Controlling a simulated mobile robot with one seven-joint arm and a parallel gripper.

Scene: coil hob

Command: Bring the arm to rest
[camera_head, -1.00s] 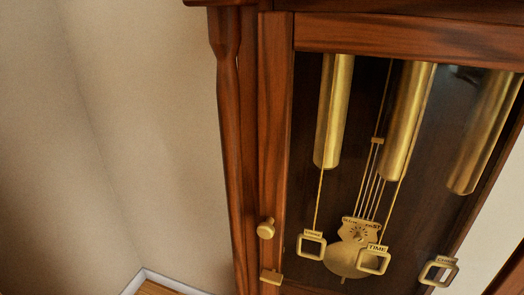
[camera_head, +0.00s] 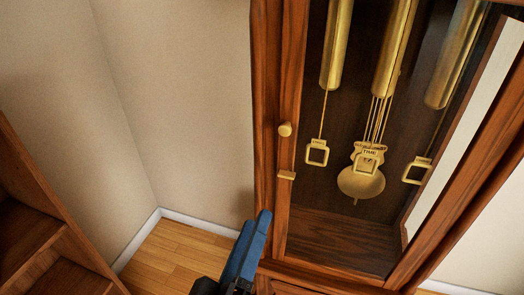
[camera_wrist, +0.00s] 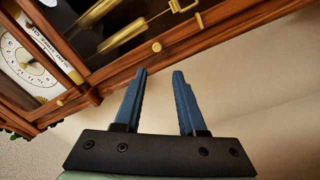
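My gripper (camera_head: 264,222) shows at the bottom middle of the head view, a blue finger in front of the clock's lower left frame. In the wrist view my gripper (camera_wrist: 158,72) has two blue fingers standing apart with nothing between them. A tall wooden clock case (camera_head: 268,120) stands beyond it, and the case also shows in the wrist view (camera_wrist: 110,85). I cannot tell from these views whether the fingertips touch the case; they appear clear of it. The rest of my arm is mostly out of view.
The clock door has a round knob (camera_head: 285,129) and a small latch (camera_head: 287,175). Brass weights (camera_head: 397,50) and a pendulum (camera_head: 361,182) hang inside. A wooden shelf (camera_head: 45,230) stands at left. Bare wooden floor (camera_head: 178,255) lies between shelf and clock.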

